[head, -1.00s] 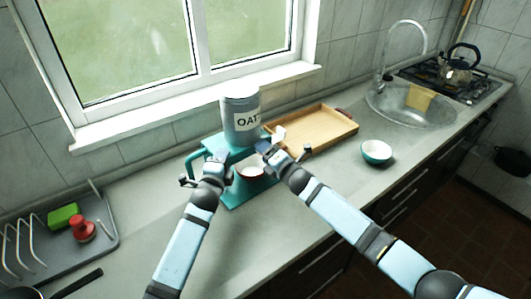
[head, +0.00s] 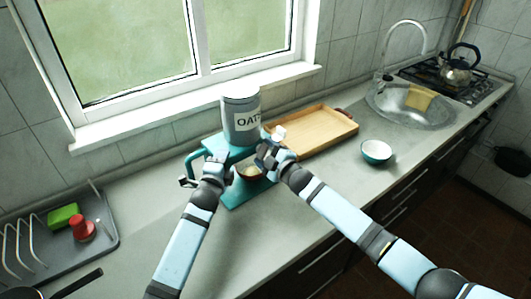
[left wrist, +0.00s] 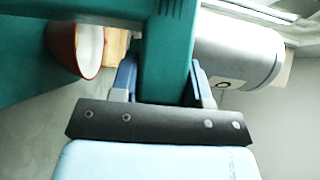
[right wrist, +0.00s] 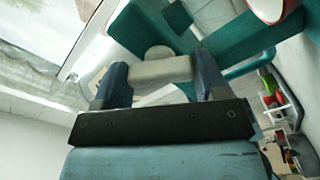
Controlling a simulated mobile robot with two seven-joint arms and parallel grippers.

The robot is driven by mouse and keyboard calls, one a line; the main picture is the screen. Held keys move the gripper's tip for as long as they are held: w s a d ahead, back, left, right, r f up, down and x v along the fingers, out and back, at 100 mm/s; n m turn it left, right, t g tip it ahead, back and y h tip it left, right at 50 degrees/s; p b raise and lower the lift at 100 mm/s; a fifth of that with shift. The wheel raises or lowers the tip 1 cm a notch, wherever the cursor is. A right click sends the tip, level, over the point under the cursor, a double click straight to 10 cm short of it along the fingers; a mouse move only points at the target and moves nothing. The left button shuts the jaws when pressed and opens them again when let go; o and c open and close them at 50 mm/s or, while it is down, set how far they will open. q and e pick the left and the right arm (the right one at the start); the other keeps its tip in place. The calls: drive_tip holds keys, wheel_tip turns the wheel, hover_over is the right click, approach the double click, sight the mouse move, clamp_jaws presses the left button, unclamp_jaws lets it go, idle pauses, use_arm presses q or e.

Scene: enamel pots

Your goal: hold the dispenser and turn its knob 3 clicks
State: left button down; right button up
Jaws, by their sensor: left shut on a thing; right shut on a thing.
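My right gripper (head: 268,150) is shut on the pale knob (right wrist: 160,72) at the dispenser's front right. My grippers partly hide the stand and knob in the head view.
A wooden tray (head: 338,127) lies behind to the right, and a teal bowl (head: 376,151) stands right of the dispenser. A dish rack (head: 97,243) with a green sponge (head: 63,216) and a red item (head: 82,228) is at left. The front counter is mostly clear.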

drive_tip(key=m, duration=1.4)
drive_tip(key=shift+m, duration=0.4)
drive_tip(key=m, duration=1)
drive_tip(key=shift+m, duration=2.3)
